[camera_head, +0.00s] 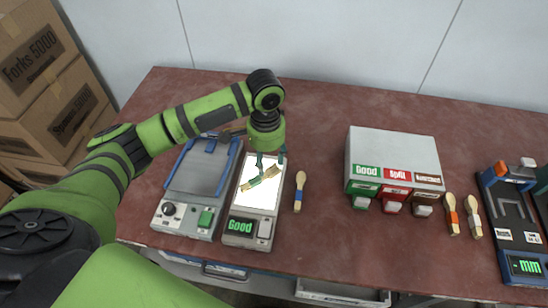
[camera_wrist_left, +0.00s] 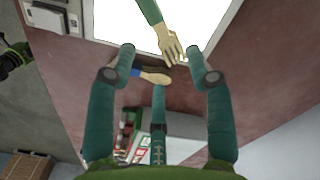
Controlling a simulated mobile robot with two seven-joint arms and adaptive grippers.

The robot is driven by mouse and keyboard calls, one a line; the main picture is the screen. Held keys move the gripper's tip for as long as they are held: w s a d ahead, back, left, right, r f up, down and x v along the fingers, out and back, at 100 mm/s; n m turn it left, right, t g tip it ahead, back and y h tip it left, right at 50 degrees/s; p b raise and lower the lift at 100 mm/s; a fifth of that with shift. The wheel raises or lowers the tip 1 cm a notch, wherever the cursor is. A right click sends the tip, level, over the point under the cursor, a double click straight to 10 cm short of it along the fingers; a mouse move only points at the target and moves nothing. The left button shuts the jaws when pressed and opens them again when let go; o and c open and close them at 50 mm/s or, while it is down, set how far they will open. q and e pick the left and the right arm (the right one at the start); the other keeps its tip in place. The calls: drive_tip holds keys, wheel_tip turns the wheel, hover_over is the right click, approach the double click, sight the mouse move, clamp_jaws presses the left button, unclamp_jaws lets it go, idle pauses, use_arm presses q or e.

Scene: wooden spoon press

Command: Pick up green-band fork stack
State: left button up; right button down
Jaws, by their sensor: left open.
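The green-band fork stack (camera_head: 268,174) lies at a slant on the bright lit panel (camera_head: 258,197) of the device labelled "Good". In the left wrist view its pale wooden tines (camera_wrist_left: 172,46) and green band (camera_wrist_left: 148,11) show; I cannot tell how many forks it holds. My left gripper (camera_head: 268,164) is open and empty, pointing down just above the stack. In the left wrist view the gripper's fingers (camera_wrist_left: 162,58) stand apart on either side of the tines, with a third finger below. My right gripper is not in view.
A blue-band spoon (camera_head: 299,192) lies right of the lit device.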

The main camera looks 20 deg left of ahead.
sight(260, 179)
use_arm(q)
drive_tip(key=shift+s+a+f+p, duration=0.15)
drive_tip(key=shift+s+f+p, duration=0.15)
drive_tip(key=shift+s, duration=0.2)
drive_tip(key=shift+s+a+f+p, duration=0.15)
drive_tip(key=shift+s+f, duration=0.1)
drive_tip(key=shift+s, duration=0.25)
drive_tip(key=shift+a+f+p, duration=0.15)
drive_tip(key=shift+f+p, duration=0.1)
drive_tip(key=shift+f, duration=0.35)
drive_tip(key=shift+a+f+p, duration=0.15)
drive_tip(key=shift+f+p, duration=0.1)
drive_tip(key=shift+f, duration=0.35)
wheel_tip(260, 179, down, 2)
drive_tip(key=shift+w+f, duration=0.15)
drive_tip(key=shift+f, duration=0.15)
drive_tip(key=c, duration=1)
clamp_jaws()
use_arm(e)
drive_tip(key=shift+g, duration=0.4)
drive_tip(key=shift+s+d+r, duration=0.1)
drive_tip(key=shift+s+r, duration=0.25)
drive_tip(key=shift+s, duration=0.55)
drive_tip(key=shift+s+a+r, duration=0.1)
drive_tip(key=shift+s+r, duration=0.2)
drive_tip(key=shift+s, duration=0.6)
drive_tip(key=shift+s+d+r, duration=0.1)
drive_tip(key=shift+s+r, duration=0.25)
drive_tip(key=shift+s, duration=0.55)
